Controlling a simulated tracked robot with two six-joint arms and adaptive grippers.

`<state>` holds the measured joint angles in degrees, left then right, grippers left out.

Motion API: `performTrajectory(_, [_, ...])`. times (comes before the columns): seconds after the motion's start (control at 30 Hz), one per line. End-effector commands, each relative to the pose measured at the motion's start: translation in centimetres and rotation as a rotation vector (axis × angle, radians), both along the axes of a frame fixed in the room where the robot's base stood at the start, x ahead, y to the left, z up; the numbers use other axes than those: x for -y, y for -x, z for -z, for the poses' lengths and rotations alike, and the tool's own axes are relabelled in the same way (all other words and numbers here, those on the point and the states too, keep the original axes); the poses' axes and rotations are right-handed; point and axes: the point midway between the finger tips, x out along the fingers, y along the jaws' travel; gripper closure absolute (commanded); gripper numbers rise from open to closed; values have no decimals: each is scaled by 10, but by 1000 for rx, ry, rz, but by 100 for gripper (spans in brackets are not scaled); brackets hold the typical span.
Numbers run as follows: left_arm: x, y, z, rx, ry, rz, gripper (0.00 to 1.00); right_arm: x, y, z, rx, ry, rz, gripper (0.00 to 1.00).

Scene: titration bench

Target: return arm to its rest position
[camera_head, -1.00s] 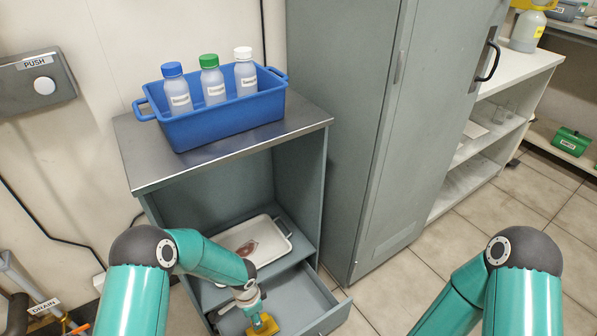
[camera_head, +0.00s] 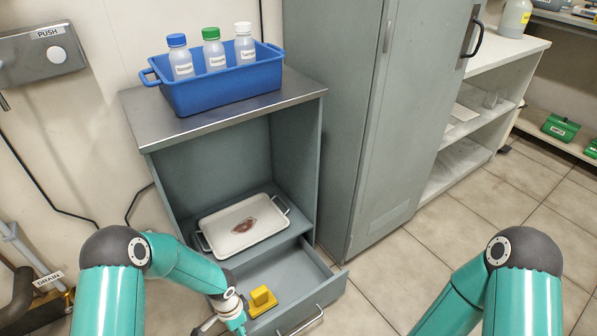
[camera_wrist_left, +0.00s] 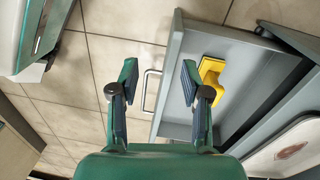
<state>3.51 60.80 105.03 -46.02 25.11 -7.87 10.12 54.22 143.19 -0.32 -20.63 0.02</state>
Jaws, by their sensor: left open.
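My left arm (camera_head: 105,285) comes in from the left, bent at a dark elbow. My left gripper (camera_wrist_left: 158,80) is open and empty, with its two fingers spread apart in the wrist view. In the head view the left gripper (camera_head: 222,318) is beside the front left of the open drawer, partly cut off by the lower edge. A yellow block-like object (camera_head: 262,299) lies in the drawer, apart from the fingers; it also shows in the wrist view (camera_wrist_left: 212,75). My right arm (camera_head: 520,285) is at the lower right; its gripper is out of view.
The open drawer (camera_head: 290,275) has a metal handle (camera_head: 300,322) close to my left gripper. Above it, a white tray (camera_head: 215,252) sits on the shelf. A blue crate (camera_head: 225,90) with three bottles stands on the cabinet (camera_head: 145,125). A tall grey cabinet (camera_head: 340,130) is at the right.

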Motion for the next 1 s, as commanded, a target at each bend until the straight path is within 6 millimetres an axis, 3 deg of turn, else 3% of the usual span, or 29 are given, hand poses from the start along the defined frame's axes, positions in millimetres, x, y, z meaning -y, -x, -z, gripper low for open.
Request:
performTrajectory(0.03, [0,16,14,-28,23,-40,53,0,0,14,0,0,0,63])
performTrajectory(0.3, [26,95,40,-143,183,-355,53,0,0,47,0,0,0,63])
performTrajectory(0.6, [47,158,35,-172,257,-843,53,0,0,60,0,0,0,63])
performTrajectory(0.7, [44,161,32,-132,247,-979,53,0,0,59,0,0,0,63])
performTrajectory(0.77, [41,145,34,-67,256,-1042,53,0,0,59,0,0,0,63])
performTrajectory(0.8, [42,145,16,-68,259,-1042,53,0,0,42,-1,0,0,63])
performTrajectory(1.0, [42,146,-26,-73,258,-1036,53,0,0,-1,1,0,0,63])
